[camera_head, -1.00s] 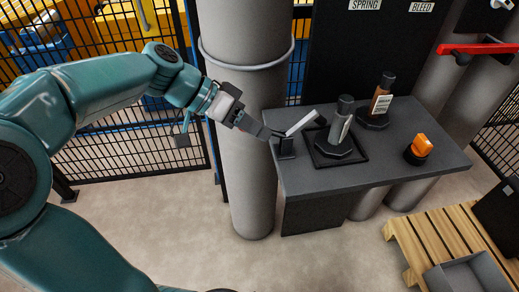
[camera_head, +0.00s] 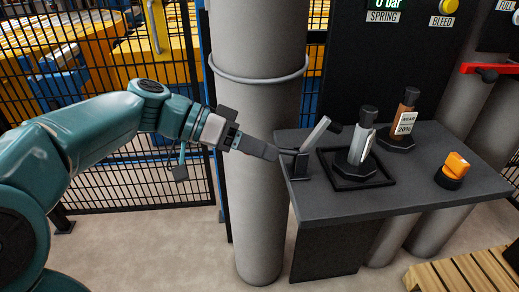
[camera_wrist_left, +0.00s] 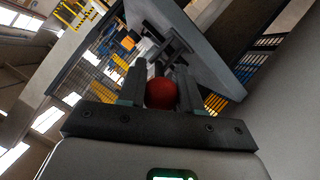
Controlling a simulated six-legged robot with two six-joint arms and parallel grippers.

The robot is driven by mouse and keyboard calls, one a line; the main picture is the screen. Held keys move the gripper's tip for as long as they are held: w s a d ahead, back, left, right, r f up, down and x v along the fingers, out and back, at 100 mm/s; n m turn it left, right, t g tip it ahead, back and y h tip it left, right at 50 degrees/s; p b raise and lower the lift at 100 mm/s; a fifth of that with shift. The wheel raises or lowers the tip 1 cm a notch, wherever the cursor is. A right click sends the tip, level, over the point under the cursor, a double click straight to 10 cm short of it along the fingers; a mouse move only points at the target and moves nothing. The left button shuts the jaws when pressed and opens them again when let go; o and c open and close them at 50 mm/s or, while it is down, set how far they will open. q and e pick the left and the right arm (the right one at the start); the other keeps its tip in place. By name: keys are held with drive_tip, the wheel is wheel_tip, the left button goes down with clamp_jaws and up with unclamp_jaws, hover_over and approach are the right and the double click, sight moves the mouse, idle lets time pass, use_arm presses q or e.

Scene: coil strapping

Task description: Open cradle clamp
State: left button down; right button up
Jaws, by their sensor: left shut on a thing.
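The clamp stands at the left edge of the dark table (camera_head: 430,185); it has a small black bracket (camera_head: 299,166) and a pale grey bar (camera_head: 315,134) with a black end, tilted steeply up to the right. My left gripper (camera_head: 274,153) reaches in from the left, its fingers level with the bracket. In the left wrist view a red ball knob (camera_wrist_left: 161,94) sits between the fingers, which are shut on it. The knob is hidden in the head view. My right gripper is not in view.
A second cylinder with a brown body and white label (camera_head: 405,122) stands behind, and an orange knob (camera_head: 457,164) on the right. A thick grey column (camera_head: 257,200) rises just left of the table. Mesh fencing (camera_head: 110,180) is behind my left arm.

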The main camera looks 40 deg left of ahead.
use_arm(q)
drive_tip(key=c, duration=0.8)
unclamp_jaws()
drive_tip(key=shift+w+a, duration=0.1)
drive_tip(key=shift+f, duration=0.1)
drive_tip(key=p+v, duration=0.2)
drive_tip(key=v, duration=1.4)
drive_tip(key=shift+a+p, duration=0.1)
drive_tip(key=shift+p, duration=0.3)
